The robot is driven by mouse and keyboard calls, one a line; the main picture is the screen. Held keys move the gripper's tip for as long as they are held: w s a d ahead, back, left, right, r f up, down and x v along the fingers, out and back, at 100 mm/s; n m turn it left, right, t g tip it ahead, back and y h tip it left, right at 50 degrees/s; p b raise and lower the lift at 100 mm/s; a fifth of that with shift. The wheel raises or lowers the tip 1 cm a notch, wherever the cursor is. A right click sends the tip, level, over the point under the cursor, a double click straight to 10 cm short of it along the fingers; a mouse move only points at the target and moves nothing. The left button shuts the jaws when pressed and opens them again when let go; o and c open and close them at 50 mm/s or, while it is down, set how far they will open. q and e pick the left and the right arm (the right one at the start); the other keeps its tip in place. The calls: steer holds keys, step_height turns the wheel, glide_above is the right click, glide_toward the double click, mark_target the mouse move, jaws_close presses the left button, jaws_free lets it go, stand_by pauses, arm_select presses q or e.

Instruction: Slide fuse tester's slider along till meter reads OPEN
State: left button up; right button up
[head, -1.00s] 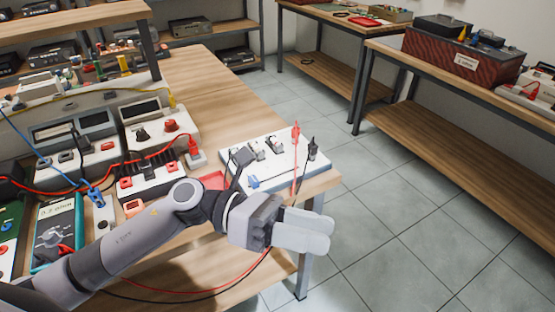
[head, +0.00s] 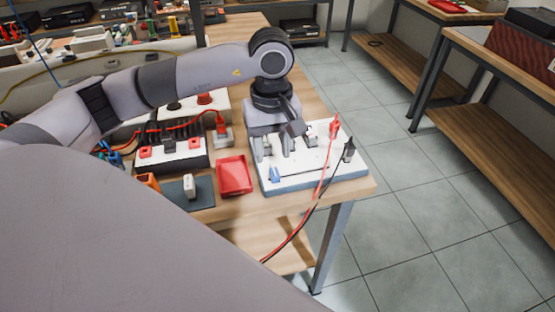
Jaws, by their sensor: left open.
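A white board (head: 307,178) lies at the table's near right corner. It carries small metal clips, a blue piece (head: 275,175), a red probe (head: 335,128) and a black probe (head: 349,149) with leads. It may be the fuse tester, but I cannot tell for sure. My left gripper (head: 273,148) is open, pointing down over the board's back left part. It hides that part, and I cannot tell whether it touches anything. I cannot make out a slider or any meter reading.
A red tray (head: 235,176) lies left of the board. Beside it are a dark plate with a white block (head: 190,186) and a black finned unit (head: 170,148). A wooden bench (head: 490,125) stands at right across free tiled floor.

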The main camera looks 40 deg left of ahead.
mark_target(273, 168)
arm_select(q)
steer(key=shift+f, duration=2.3)
arm_select(e)
steer(key=shift+r, duration=0.2)
arm_select(q)
steer(key=shift+d, duration=0.1)
jaws_close()
steer(key=w+d+b, duration=0.1)
steer(key=w, duration=0.1)
steer(key=w+d+b, duration=0.1)
steer(key=d, duration=0.1)
steer(key=shift+w+f+b, duration=0.1)
steer(key=shift+w+b, duration=0.2)
steer(key=shift+w, duration=0.1)
steer(key=shift+w+d, duration=0.25)
steer(key=shift+d, duration=0.05)
jaws_free()
arm_select(e)
steer(key=shift+w+d+f, duration=0.15)
steer(key=shift+w+f, duration=0.15)
steer(key=shift+f, duration=0.3)
steer(key=shift+w+d+f, duration=0.15)
steer(key=shift+w+f, duration=0.15)
steer(key=shift+f, duration=0.3)
